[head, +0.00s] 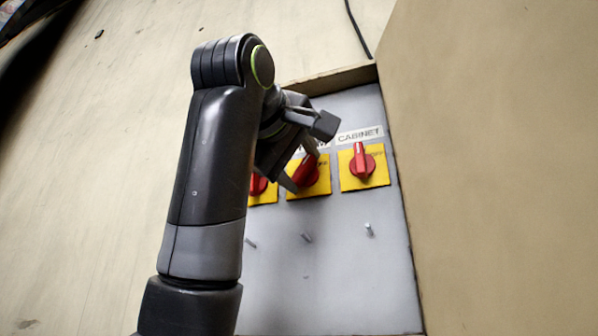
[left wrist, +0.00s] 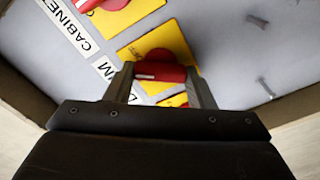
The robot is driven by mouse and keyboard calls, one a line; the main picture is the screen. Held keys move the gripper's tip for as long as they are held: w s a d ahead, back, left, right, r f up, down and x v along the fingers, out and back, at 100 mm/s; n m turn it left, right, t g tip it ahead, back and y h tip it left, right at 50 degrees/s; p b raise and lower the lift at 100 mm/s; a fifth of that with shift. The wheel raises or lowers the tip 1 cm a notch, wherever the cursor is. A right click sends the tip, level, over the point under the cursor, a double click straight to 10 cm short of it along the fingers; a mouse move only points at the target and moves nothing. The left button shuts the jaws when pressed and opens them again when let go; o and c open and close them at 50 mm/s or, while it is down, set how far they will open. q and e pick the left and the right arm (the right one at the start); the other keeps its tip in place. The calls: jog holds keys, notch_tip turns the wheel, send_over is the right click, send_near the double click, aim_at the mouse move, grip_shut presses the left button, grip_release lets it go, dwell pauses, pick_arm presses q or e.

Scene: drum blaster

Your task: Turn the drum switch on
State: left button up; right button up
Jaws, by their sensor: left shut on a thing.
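The drum switch is a red knob (head: 306,176) on a yellow plate, the middle one of a row on a grey panel (head: 340,270). In the left wrist view the red knob (left wrist: 160,72) sits between the fingers. In the head view the knob leans, its top to the right.
To the right is a red switch (head: 361,162) labelled CABINET, its knob nearly upright. Another red switch (head: 258,185) at the left is partly behind my arm. Metal pegs (head: 369,230) stick out below. A tan wall (head: 490,160) borders the panel's right side.

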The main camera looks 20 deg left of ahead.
pick_arm(q)
jog(key=n+b, duration=0.1)
jog(key=n, duration=0.2)
jog(key=shift+f+n, duration=0.1)
jog(key=shift+n, duration=0.3)
jog(key=shift+n+b, duration=0.55)
jog(key=shift+n, duration=0.95)
jog(key=o, duration=1)
jog(key=shift+a, duration=0.1)
